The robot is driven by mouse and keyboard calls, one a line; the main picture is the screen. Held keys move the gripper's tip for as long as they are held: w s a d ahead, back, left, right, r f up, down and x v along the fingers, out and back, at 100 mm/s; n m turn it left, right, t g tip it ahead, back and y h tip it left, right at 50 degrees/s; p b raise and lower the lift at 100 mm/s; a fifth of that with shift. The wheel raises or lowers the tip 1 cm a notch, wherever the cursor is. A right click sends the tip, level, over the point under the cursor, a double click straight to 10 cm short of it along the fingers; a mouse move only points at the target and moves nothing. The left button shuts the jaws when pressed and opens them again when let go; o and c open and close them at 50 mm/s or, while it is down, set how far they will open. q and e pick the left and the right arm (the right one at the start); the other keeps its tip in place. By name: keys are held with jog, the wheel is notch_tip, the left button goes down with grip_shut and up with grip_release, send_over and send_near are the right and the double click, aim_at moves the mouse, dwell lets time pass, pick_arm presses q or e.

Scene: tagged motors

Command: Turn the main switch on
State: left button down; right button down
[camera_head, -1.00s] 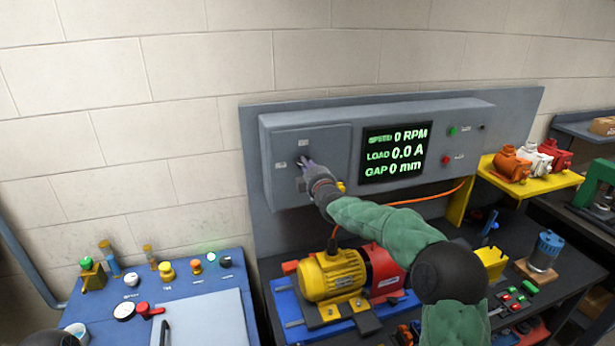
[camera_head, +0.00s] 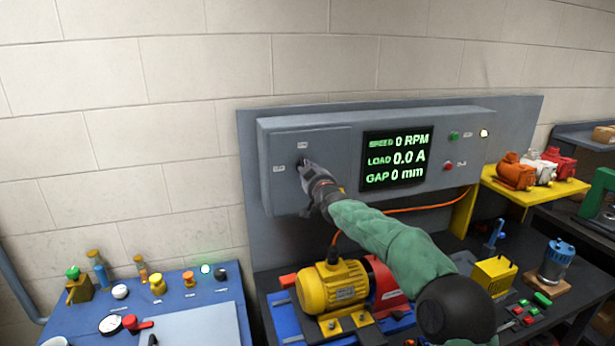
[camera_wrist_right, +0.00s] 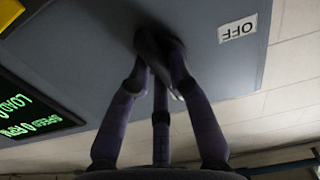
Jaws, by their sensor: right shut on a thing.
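The main switch (camera_wrist_right: 152,40) is a dark knob on the left door of the grey control box (camera_head: 270,190). In the wrist view my right gripper (camera_wrist_right: 160,50) has its fingers closed around the knob, which they largely hide. In the head view the right gripper (camera_head: 304,165) reaches the door from the lower right, and the knob is mostly covered. A white OFF label (camera_wrist_right: 238,28) shows beside the switch in the wrist view. Two small labels sit above and left of the knob in the head view. My left gripper is not in view.
The box's display (camera_head: 395,158) reads 0 RPM, 0.0 A and 0 mm. A white lamp (camera_head: 484,133) glows at the box's right. A yellow motor (camera_head: 330,287) stands below my right arm. A blue table (camera_head: 190,302) with knobs and bottles is at lower left.

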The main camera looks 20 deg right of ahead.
jog(key=shift+f+m+b, duration=0.25)
jog(key=shift+m+b, duration=0.1)
jog(key=shift+m, duration=0.45)
jog(key=c, duration=1.1)
grip_release()
jog(key=shift+r, duration=0.1)
jog(key=shift+c, duration=0.2)
jog(key=shift+s, duration=0.1)
jog(key=s, duration=1.1)
jog(key=shift+s+d, duration=0.2)
jog(key=shift+s, duration=0.2)
